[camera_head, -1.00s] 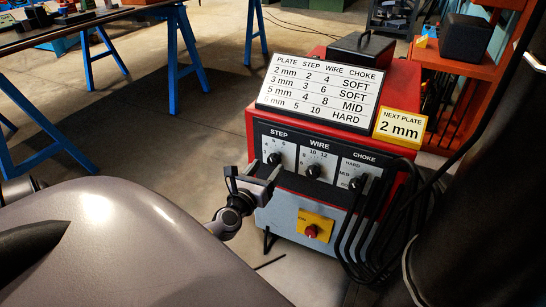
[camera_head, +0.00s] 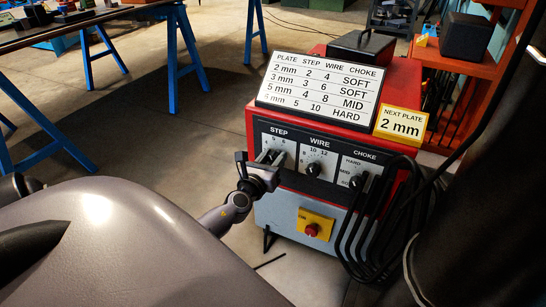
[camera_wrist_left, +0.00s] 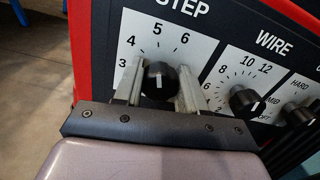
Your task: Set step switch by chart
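The red machine (camera_head: 252,120) carries a chart (camera_head: 318,92) listing plate, step, wire and choke; its 2 mm row reads 2, 4, SOFT. A yellow card (camera_head: 401,124) reads NEXT PLATE 2 mm. My left gripper (camera_head: 261,160) is at the STEP dial, its fingers apart on either side of the black STEP knob (camera_wrist_left: 160,82). Whether they touch it is unclear. The knob's white line is roughly upright in the wrist view, in line with the 5. The left finger hides the dial's lower left numbers. The WIRE knob (camera_head: 313,170) and CHOKE knob (camera_head: 356,183) are to the right. My right gripper is not in view.
Black cables (camera_head: 376,220) hang over the machine's right front. A red knob on a yellow plate (camera_head: 317,218) is below the dials. A table on blue legs (camera_head: 186,60) stands at the upper left. An orange shelf (camera_head: 465,75) stands behind at right.

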